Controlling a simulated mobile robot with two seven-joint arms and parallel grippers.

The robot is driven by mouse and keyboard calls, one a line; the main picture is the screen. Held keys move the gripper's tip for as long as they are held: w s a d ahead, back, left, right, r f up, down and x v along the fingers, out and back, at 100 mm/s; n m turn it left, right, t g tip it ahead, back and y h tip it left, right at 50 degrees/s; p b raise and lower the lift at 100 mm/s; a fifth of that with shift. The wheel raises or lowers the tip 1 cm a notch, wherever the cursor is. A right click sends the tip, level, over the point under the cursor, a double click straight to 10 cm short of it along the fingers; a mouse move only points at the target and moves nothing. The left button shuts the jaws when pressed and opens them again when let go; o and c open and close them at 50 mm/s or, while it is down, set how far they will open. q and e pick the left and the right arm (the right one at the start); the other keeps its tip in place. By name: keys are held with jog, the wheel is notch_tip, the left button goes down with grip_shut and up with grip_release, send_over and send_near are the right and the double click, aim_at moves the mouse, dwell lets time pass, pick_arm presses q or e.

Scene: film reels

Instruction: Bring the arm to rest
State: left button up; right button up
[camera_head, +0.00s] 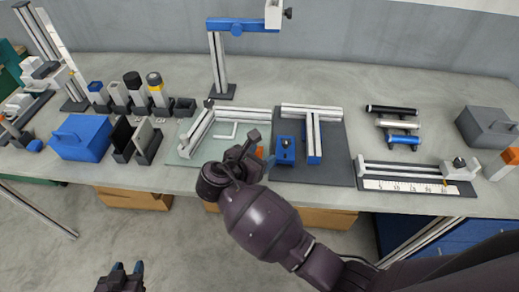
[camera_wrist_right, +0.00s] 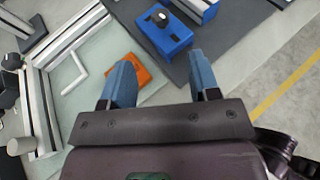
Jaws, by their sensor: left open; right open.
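My right arm reaches over the bench from the lower right in the head view. Its gripper (camera_head: 250,146) is above the front of the pale green mat (camera_head: 187,153). In the right wrist view the two blue-grey fingers of this gripper (camera_wrist_right: 160,75) stand wide apart with nothing gripped. An orange piece (camera_wrist_right: 128,73) lies beyond and beside the left finger, partly hidden by it. My left gripper (camera_head: 121,275) is low at the bottom left of the head view, over the floor and clear of the bench, open and empty.
On the grey bench, a blue block with a black knob (camera_head: 285,150) sits on the dark mat (camera_head: 335,172) beside the right gripper. A ruler fixture (camera_head: 410,186) lies right. A blue box (camera_head: 80,138) and several film canisters stand left. A tall post (camera_head: 217,65) rises behind.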

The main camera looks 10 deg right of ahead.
jog(key=w+a+m+t+y, duration=0.3)
jog(key=w+a+m+y, duration=0.2)
jog(key=m+y, duration=0.3)
jog(key=s+d+f+m+y, duration=0.1)
jog(key=s+d+m, duration=0.2)
jog(key=d+m, duration=0.1)
jog(key=s+d+f+m+t+y, duration=0.1)
jog(key=s+d+f+m+y, duration=0.1)
jog(key=d+m, duration=0.3)
jog(key=s+d+f+m+t+y, duration=0.1)
jog(key=s+d+m, duration=0.3)
jog(key=d+m, duration=0.1)
jog(key=shift+s+f+m+y, duration=0.3)
jog(key=shift+s+m, duration=0.05)
jog(key=shift+m, duration=0.05)
jog(key=s+d+f+m+g+h, duration=0.1)
jog(key=s+d+f, duration=0.3)
jog(key=s, duration=0.3)
jog(key=s+d+f+m+g+h, duration=0.1)
jog(key=s+d+f, duration=0.3)
jog(key=s+d, duration=0.2)
jog(key=shift+s+f+b, duration=0.2)
jog(key=shift+s+b, duration=0.15)
jog(key=shift+s, duration=0.55)
jog(key=shift+d, duration=0.1)
